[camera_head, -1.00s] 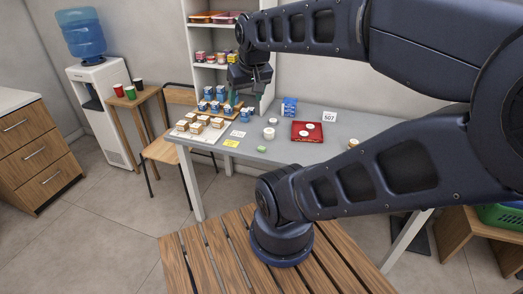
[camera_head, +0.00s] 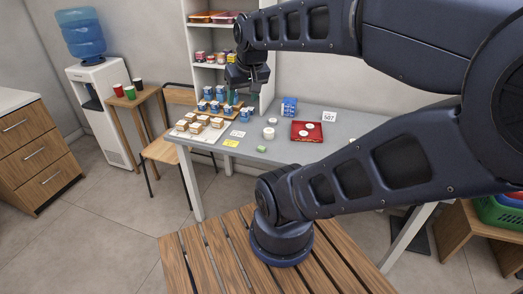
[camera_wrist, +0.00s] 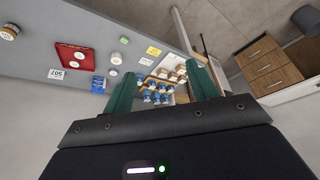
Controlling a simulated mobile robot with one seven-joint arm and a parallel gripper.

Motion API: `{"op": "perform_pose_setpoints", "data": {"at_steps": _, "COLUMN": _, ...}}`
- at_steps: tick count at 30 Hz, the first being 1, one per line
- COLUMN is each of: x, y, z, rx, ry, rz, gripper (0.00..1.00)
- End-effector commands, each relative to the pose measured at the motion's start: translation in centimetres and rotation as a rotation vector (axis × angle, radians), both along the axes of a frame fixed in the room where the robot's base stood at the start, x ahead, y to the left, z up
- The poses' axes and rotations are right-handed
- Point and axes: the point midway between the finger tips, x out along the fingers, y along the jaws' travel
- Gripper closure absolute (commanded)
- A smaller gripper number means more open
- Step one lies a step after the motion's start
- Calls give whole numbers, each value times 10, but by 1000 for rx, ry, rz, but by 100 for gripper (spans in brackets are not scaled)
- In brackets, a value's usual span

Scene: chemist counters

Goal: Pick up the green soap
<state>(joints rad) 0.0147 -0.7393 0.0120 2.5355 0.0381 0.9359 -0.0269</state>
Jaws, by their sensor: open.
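The green soap (camera_head: 262,148) is a small pale green piece lying near the front edge of the grey table (camera_head: 290,153). In the wrist view the soap (camera_wrist: 124,40) is small and lies beyond the tip of the left finger. My gripper (camera_head: 236,97) is raised above the back left of the table, over the goods there and well away from the soap. In the wrist view its two green fingers (camera_wrist: 163,72) stand wide apart with nothing held between them.
White jars (camera_head: 269,133) and a red tray (camera_head: 301,138) with white jars stand to the soap's right. Several small boxes (camera_head: 199,124) are on the left, near a yellow label (camera_head: 231,143). A blue box (camera_head: 289,107) and a 507 sign (camera_head: 329,117) stand behind.

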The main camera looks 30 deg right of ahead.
Motion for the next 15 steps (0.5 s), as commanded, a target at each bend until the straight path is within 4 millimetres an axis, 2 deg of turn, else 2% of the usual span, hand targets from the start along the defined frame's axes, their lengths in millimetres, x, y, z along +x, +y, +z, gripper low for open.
{"op": "perform_pose_setpoints", "data": {"at_steps": 5, "x": 40, "y": 22, "z": -9, "rx": 91, "ry": -38, "rz": 24, "gripper": 42}}
{"op": "perform_pose_setpoints", "data": {"at_steps": 9, "x": 85, "y": 38, "z": -16, "rx": 178, "ry": -102, "rz": 20, "gripper": 42}}
{"op": "perform_pose_setpoints", "data": {"at_steps": 15, "x": 147, "y": 40, "z": -31, "rx": 262, "ry": -201, "rz": -42, "gripper": 42}}
